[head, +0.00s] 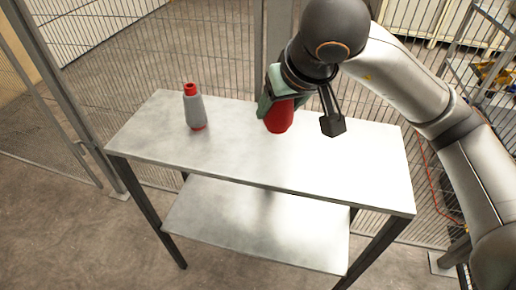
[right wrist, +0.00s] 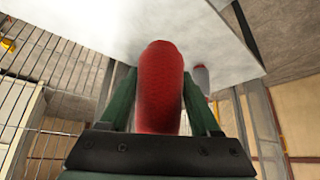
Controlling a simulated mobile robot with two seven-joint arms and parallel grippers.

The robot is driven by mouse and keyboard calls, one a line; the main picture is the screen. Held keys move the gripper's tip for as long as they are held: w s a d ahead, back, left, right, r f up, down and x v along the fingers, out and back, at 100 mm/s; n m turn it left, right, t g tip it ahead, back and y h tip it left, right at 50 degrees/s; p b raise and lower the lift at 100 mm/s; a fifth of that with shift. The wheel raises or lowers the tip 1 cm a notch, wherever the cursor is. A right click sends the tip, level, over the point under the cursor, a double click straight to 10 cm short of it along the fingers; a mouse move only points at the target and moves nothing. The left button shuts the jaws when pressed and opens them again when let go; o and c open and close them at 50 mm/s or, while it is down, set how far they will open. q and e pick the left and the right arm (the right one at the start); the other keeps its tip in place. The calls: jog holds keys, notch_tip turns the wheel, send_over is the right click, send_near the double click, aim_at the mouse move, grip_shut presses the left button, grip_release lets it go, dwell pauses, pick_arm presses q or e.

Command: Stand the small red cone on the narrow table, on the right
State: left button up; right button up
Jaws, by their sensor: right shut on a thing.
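The small red cone (head: 279,117) is in the green fingers of my right gripper (head: 272,103), over the middle of the narrow table (head: 340,165). It looks close to upright in the head view, and my gripper hides its upper part. I cannot tell whether its lower end touches the tabletop. In the right wrist view the red cone (right wrist: 160,85) sits between the two green fingers (right wrist: 160,105), with the pale tabletop (right wrist: 100,25) beyond it. My left gripper is not in view.
The table's right part is clear. A lower shelf (head: 255,225) is empty. Wire mesh fencing (head: 215,45) runs behind the table.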

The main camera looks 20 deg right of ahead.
jog(key=w+d+f, duration=0.1)
jog(key=d+f, duration=0.1)
jog(key=d, duration=0.2)
jog(key=w+d+f+b, duration=0.1)
jog(key=d+f, duration=0.2)
jog(key=d, duration=0.1)
jog(key=w+d+f+b, duration=0.1)
jog(key=d+f, duration=0.2)
jog(key=d, duration=0.1)
jog(key=shift+w+d+f, duration=0.1)
jog(key=shift+d+f, duration=0.1)
jog(key=shift+w+d+f, duration=0.1)
jog(key=shift+d+f, duration=0.25)
jog(key=shift+f, duration=0.05)
notch_tip(320, 180, down, 3)
jog(key=shift+d+f, duration=0.1)
jog(key=shift+f+b, duration=0.1)
jog(key=shift+b, duration=0.2)
jog(key=o, duration=1.5)
jog(key=shift+c, duration=0.2)
